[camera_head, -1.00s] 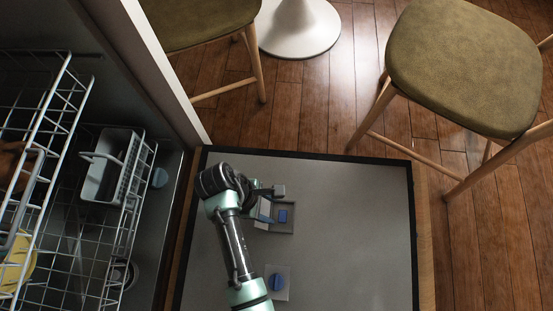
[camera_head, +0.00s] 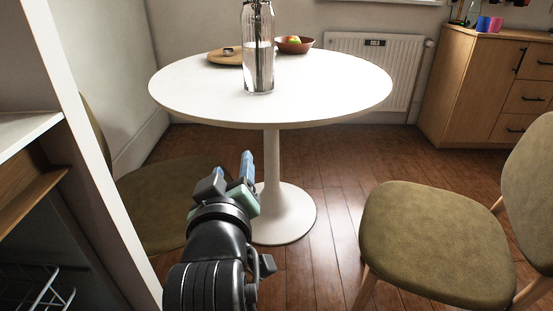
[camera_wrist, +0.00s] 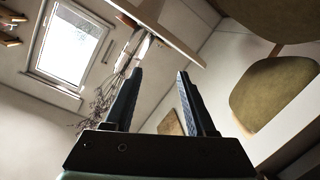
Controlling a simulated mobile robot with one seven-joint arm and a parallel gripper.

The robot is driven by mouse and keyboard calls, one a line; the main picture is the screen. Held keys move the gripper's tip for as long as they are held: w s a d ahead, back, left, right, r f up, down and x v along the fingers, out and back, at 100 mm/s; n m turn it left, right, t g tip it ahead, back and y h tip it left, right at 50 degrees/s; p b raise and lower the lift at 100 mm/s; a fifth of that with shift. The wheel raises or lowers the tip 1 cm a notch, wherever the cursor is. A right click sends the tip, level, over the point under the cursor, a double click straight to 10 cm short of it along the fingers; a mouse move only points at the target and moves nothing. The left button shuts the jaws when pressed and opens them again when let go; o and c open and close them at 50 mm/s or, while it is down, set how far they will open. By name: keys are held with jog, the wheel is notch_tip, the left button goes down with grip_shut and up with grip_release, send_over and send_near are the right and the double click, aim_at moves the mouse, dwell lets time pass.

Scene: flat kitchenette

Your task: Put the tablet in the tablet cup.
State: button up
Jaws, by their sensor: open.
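My gripper (camera_head: 232,174) is raised in front of the round white table in the head view, with its fingers pointing up and away. In the wrist view its two dark fingers (camera_wrist: 160,76) stand apart with nothing between them. The tablet and the tablet cup are not in view in either current frame.
The round white table (camera_head: 180,92) bears a glass vase (camera_head: 258,60), a wooden board (camera_head: 225,57) and a bowl (camera_head: 293,46). Green-seated chairs stand at right (camera_head: 436,240) and left (camera_head: 160,195). Part of a dishwasher rack (camera_head: 38,292) shows at lower left. Wooden floor is clear between.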

jog(key=s+d+r+m+t, duration=0.2)
jog(key=s+r, duration=0.3)
jog(key=r, duration=0.5)
jog(key=s+d+r+m+t, duration=0.2)
jog(key=s+r+t, duration=0.3)
jog(key=r, duration=0.5)
jog(key=s+d+r+m+t+h, duration=0.1)
jog(key=s+d+r+m+t, duration=0.1)
jog(key=r, duration=0.8)
jog(key=s+d+t, duration=0.1)
jog(key=s+t, duration=0.1)
jog(key=s, duration=0.1)
jog(key=shift+s+r+m, duration=0.15)
jog(key=shift+s+m, duration=0.15)
jog(key=shift+s, duration=0.05)
jog(key=shift+d, duration=0.1)
notch_tip(320, 180, up, 43)
jog(key=p, duration=4.3)
jog(key=shift+c, duration=0.5)
